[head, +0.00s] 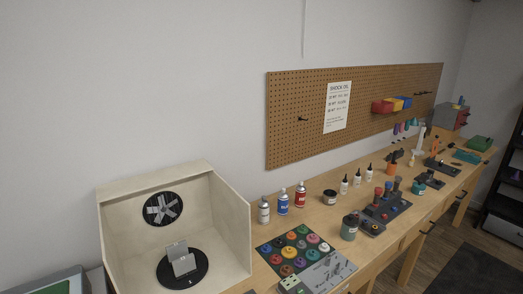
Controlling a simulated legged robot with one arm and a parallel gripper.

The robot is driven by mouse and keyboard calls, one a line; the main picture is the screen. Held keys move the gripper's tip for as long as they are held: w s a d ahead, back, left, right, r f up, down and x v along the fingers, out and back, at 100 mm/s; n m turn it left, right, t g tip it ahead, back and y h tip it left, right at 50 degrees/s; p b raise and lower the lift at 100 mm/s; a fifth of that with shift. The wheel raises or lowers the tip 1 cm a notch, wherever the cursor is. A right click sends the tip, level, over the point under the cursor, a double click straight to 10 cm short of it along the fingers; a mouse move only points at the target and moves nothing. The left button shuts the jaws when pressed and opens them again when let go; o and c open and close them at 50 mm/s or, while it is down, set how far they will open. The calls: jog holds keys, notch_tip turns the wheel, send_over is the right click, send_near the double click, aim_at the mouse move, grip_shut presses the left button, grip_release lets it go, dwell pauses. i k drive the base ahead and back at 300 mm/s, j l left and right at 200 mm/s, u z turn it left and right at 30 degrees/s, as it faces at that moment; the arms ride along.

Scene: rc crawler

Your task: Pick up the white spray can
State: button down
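Three spray cans stand upright in a row on the wooden workbench (331,218), just right of the plywood box. The white can is apart from the box wall and close to the blue can. My gripper is not in view.
An open plywood box (230,221) with a fan stands left of the cans. A tray of colourful round pots (289,252) lies in front of them. A dark jar (329,197) and small bottles stand to the right. A pegboard (290,115) hangs behind.

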aim_at(263, 207)
jog(key=i+l+u, duration=0.1)
jog(key=i+l, duration=0.15)
jog(key=i+l+u, duration=0.1)
jog(key=i+l, duration=0.2)
jog(key=i+l+u, duration=0.1)
jog(key=l, duration=0.35)
jog(key=i+l+u, duration=0.1)
jog(key=i+l, duration=0.25)
jog(key=i+l+u, duration=0.1)
jog(key=l, duration=0.35)
jog(key=i+l+u, duration=0.1)
jog(key=i+l, duration=0.25)
jog(key=i+l+u, duration=0.1)
jog(key=l, duration=0.35)
jog(key=i, duration=0.05)
